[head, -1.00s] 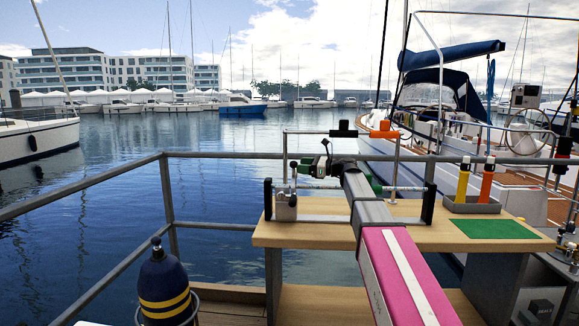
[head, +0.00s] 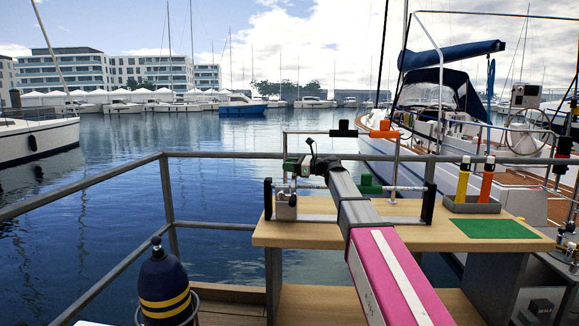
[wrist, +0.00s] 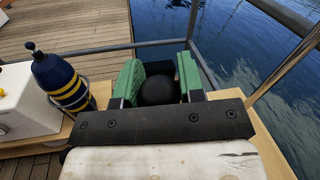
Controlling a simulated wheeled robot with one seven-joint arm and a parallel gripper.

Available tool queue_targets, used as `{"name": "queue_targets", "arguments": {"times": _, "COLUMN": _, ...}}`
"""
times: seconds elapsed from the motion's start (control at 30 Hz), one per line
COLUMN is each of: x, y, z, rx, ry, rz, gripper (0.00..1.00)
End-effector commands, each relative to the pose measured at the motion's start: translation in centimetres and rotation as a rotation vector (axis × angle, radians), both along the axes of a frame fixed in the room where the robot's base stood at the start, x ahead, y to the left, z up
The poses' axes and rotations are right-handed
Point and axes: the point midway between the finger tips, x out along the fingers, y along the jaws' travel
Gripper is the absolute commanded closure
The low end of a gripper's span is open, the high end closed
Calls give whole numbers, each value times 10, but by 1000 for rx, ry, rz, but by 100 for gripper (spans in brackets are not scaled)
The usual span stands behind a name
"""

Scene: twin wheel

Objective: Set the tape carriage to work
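A rail frame with black end brackets (head: 428,203) stands on the wooden bench. A small grey block (head: 286,208), possibly the tape carriage, sits at its left end. A green block (head: 370,184) shows right of my arm. My gripper (head: 298,166) is above the left end of the frame. In the wrist view its green fingers (wrist: 161,78) stand apart, with a round black knob (wrist: 158,91) between them. I see no clear grip on the knob. My arm hides the rail's middle.
A grey tray (head: 472,208) holds a yellow and an orange bottle at the right of the bench (head: 400,238), beside a green mat (head: 495,229). A metal railing (head: 215,155) and water lie behind. A dark blue striped cylinder (head: 163,285) stands at lower left.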

Motion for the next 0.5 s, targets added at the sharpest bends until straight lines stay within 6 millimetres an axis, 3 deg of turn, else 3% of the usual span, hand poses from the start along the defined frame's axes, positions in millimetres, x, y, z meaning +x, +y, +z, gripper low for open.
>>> {"name": "queue_targets", "arguments": {"times": 0.27, "x": -1, "y": -16, "z": 0, "rx": 0, "ry": 0, "rz": 0, "gripper": 100}}
{"name": "queue_targets", "arguments": {"times": 0.5, "x": -3, "y": -72, "z": 0, "rx": 0, "ry": -1, "rz": -3, "gripper": 100}}
